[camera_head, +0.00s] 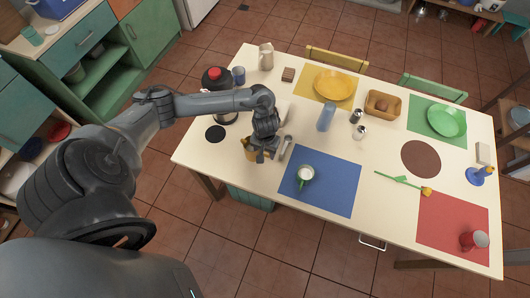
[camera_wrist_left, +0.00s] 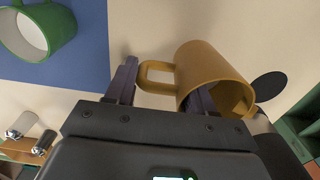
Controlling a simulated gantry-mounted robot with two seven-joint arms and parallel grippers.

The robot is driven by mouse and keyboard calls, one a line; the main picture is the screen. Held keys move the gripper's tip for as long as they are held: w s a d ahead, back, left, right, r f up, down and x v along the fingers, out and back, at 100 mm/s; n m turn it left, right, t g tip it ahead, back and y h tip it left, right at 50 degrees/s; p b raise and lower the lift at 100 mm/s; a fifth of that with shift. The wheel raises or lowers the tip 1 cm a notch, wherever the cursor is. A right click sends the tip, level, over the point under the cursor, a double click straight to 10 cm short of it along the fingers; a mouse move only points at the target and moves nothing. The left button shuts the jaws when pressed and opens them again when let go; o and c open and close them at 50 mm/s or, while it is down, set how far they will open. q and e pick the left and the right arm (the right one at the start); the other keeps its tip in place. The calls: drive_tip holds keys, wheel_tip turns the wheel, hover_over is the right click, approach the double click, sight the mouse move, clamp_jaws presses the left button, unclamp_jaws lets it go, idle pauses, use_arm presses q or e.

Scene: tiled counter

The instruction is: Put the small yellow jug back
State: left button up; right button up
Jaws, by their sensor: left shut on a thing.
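The small yellow jug (camera_wrist_left: 205,68) fills the upper middle of the left wrist view, its handle pointing left and its mouth turned partly toward the camera. My left gripper (camera_wrist_left: 160,88) is shut on it; one finger is beside the handle and the other is at the jug's near rim. In the head view the left gripper (camera_head: 264,146) is over the table's near left part, and only a bit of the yellow jug (camera_head: 251,154) shows beneath it. I cannot tell whether the jug touches the table. My right gripper is not in view.
A blue mat (camera_head: 335,198) with a green cup (camera_head: 306,174) lies right of the gripper. A black disc (camera_head: 215,134) lies to its left. A red-topped pot (camera_head: 215,78), a blue cup (camera_head: 238,75) and a cream pitcher (camera_head: 266,57) stand farther back.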

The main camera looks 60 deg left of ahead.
use_arm(q)
drive_tip(key=shift+f+b, duration=0.35)
drive_tip(key=shift+f, duration=1.65)
drive_tip(key=shift+f, duration=0.15)
drive_tip(key=o, duration=1.3)
drive_tip(key=shift+o, duration=0.2)
